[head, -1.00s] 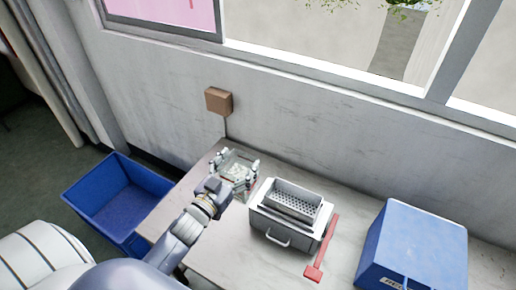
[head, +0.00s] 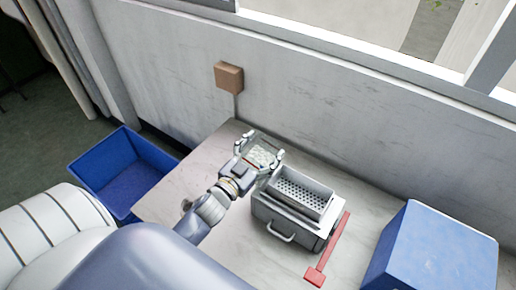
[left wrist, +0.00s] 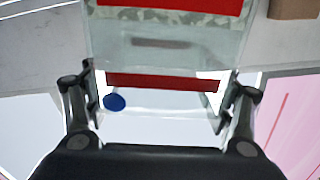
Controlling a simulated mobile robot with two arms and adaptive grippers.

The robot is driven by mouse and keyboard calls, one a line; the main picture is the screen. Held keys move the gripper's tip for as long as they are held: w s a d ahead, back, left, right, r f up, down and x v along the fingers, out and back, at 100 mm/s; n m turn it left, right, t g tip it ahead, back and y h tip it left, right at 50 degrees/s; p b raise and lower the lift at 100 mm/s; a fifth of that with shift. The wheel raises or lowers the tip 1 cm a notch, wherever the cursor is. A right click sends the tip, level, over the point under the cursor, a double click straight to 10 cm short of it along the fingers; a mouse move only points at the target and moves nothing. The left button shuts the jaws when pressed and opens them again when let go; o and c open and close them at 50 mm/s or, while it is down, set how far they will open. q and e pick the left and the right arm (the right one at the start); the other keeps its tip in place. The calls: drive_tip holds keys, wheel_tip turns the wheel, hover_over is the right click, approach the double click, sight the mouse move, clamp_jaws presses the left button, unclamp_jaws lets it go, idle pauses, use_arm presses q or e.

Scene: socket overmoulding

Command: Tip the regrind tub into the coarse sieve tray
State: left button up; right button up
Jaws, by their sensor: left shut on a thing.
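The regrind tub (head: 262,155) is clear, with pale granules showing inside. My left gripper (head: 258,160) is shut on it, its fingers on either side. In the left wrist view the tub (left wrist: 165,55) fills the space between the fingers (left wrist: 160,110) and shows red bands and a see-through wall. The coarse sieve tray (head: 300,194) is a metal tray with a perforated floor. It sits in a pale box with a front handle. The tub is beyond the tray and to its left, apart from it. No granules show in the tray. My right gripper is not in view.
A red flat-ended tool (head: 330,247) lies right of the sieve box. A large blue box (head: 430,250) stands farther right. A blue bin (head: 125,185) stands on the floor to the left. A wall with a small brown box (head: 229,77) bounds the table (head: 165,208) behind.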

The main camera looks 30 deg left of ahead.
use_arm(q)
drive_tip(key=shift+s+d+f+m+b, duration=0.15)
drive_tip(key=shift+d+m+b, duration=0.1)
drive_tip(key=shift+d+m, duration=0.2)
drive_tip(key=shift+w+d+f+m+b, duration=0.15)
drive_tip(key=shift+d+m+b, duration=0.1)
drive_tip(key=shift+d+m, duration=0.2)
drive_tip(key=shift+d+f+m+b, duration=0.15)
drive_tip(key=shift+d+m+b, duration=0.4)
drive_tip(key=shift+d+m, duration=0.2)
drive_tip(key=d+m+b, duration=0.1)
drive_tip(key=m, duration=0.2)
drive_tip(key=shift+s+d, duration=0.1)
drive_tip(key=shift+d, duration=0.05)
drive_tip(key=d+r+m+p, duration=0.2)
drive_tip(key=d+m, duration=0.6)
drive_tip(key=m, duration=0.4)
drive_tip(key=shift+s+d+m+p, duration=0.2)
drive_tip(key=shift+m+p, duration=0.15)
drive_tip(key=shift+p, duration=0.2)
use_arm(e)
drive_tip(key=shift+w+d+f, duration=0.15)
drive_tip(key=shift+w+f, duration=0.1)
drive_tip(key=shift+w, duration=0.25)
use_arm(q)
drive_tip(key=shift+f, duration=0.1)
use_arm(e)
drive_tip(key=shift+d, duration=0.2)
